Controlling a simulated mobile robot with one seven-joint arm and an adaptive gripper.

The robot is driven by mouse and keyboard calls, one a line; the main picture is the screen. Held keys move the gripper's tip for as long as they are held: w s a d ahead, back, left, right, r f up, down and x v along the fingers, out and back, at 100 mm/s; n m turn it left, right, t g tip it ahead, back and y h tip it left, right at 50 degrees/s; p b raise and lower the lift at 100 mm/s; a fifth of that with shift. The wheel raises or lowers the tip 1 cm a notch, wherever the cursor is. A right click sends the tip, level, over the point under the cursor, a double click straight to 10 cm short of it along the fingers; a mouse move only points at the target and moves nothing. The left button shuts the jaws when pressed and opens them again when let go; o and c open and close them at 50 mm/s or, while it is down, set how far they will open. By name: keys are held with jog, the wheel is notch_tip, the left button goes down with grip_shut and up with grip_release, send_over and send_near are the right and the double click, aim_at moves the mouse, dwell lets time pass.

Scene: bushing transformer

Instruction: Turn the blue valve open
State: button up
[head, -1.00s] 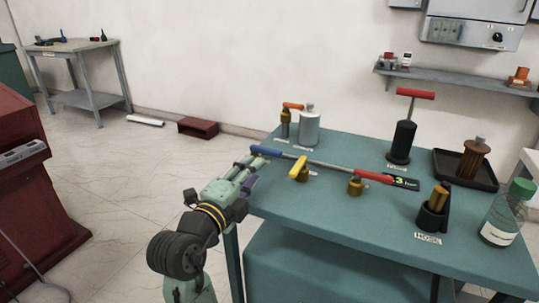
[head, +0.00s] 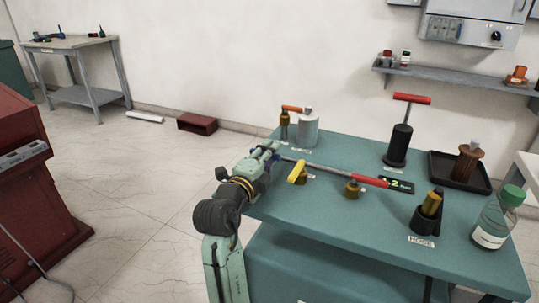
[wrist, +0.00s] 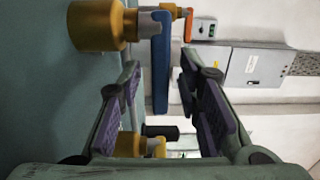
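The blue valve lever (wrist: 161,65) shows in the wrist view as a long flat bar on a silver stem beside a brass valve body (wrist: 96,25). My gripper (wrist: 159,78) is open, with purple-padded fingers apart on either side of the lever's lower part. I cannot tell whether a finger touches it. In the head view my gripper (head: 270,150) is over the left edge of the teal table (head: 340,222) and hides most of the blue lever there.
A yellow-handled brass valve (head: 298,173) and a red handle (head: 370,180) stand close right of my gripper. A grey canister (head: 308,130) and an orange-handled brass valve (head: 284,124) are behind it. A black pump (head: 398,146), hose holder (head: 428,216) and bottle (head: 492,232) stand farther right.

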jog(key=shift+c, duration=0.4)
grip_shut()
dwell(0.4)
